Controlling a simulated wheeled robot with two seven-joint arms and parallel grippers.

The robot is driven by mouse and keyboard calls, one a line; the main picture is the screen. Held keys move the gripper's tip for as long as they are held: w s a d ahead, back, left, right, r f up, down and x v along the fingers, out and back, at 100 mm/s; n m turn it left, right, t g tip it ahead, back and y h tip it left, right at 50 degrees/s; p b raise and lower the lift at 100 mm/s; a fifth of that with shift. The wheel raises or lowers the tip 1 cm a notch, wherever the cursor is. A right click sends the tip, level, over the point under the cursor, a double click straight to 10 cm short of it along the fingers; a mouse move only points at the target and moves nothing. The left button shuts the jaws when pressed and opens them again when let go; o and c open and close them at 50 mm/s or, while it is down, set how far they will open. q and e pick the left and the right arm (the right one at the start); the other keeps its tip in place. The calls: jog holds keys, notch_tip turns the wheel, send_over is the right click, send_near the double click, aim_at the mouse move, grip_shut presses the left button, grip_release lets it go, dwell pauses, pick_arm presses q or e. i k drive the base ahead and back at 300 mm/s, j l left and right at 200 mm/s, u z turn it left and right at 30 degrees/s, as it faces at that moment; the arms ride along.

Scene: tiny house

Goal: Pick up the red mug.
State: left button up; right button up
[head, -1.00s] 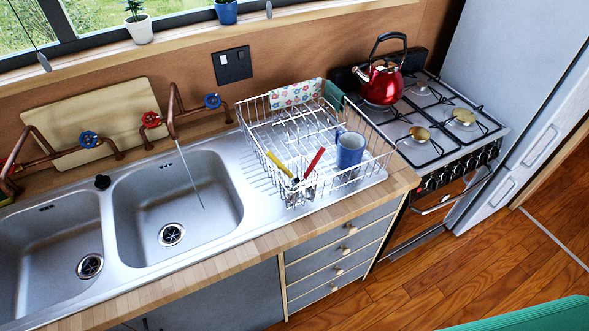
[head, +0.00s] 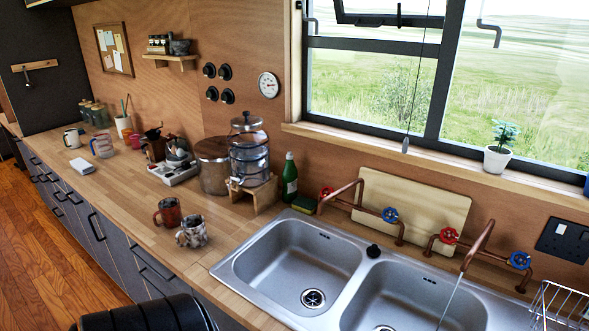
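A brownish-red mug (head: 168,213) stands upright on the wooden counter (head: 130,197), left of the sink. A patterned mug (head: 191,232) stands close to it, a little nearer to me and to the right. Farther back on the counter is a smaller pinkish-red cup (head: 134,141), beside a pale mug with red and blue marks (head: 102,145). Neither of my grippers shows in the head view.
The double sink (head: 300,270) has its tap running at right. A glass dispenser (head: 249,155), a large canister (head: 213,165) and a green bottle (head: 290,178) stand behind the mugs. The counter left of the brownish-red mug is clear.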

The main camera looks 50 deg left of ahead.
aim_at(171, 210)
jog(key=u, duration=2.6)
